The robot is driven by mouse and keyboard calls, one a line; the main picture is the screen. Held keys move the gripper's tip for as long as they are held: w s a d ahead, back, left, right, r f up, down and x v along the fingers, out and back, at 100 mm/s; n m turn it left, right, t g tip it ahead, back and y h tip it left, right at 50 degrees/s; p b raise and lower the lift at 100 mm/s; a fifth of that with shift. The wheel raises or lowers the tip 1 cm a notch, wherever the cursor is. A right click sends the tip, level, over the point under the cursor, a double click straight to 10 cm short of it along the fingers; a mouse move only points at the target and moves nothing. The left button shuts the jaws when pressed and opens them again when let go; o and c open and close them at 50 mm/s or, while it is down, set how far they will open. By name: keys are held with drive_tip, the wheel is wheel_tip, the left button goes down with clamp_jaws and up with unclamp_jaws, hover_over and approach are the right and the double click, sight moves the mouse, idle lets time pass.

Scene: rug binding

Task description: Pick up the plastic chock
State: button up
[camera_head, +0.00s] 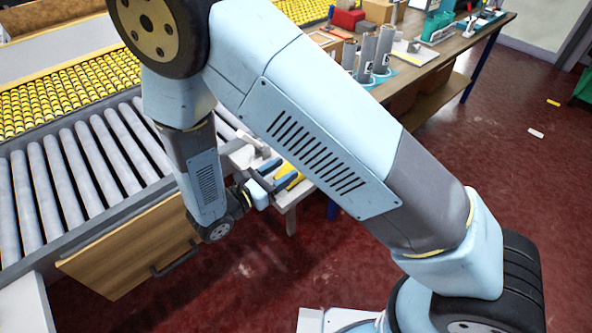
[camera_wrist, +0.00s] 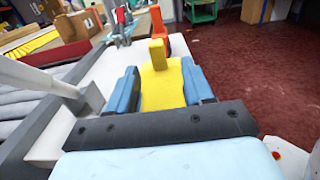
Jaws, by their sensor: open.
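A yellow wedge-like block, which I take to be the plastic chock (camera_wrist: 163,88), lies on a pale bench top in the wrist view, with an upright yellow part at its far end. My gripper (camera_wrist: 160,70) is open, with one blue finger on each side of the chock. I cannot tell whether either finger touches it. In the head view the chock (camera_head: 288,182) shows as a small yellow patch beside my gripper (camera_head: 268,177), and my arm stands before much of the scene.
An orange object (camera_wrist: 178,45) stands just beyond the chock. A grey post-like piece (camera_wrist: 88,98) stands to its left on the bench (camera_wrist: 55,140). Conveyor rollers (camera_head: 60,180) lie left. A wooden table (camera_head: 440,50) with grey cylinders (camera_head: 366,58) is behind. Red floor lies open to the right.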

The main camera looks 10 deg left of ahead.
drive_tip(key=shift+x, duration=2.4)
drive_tip(key=shift+r, duration=0.15)
drive_tip(key=shift+c, duration=0.5)
clamp_jaws()
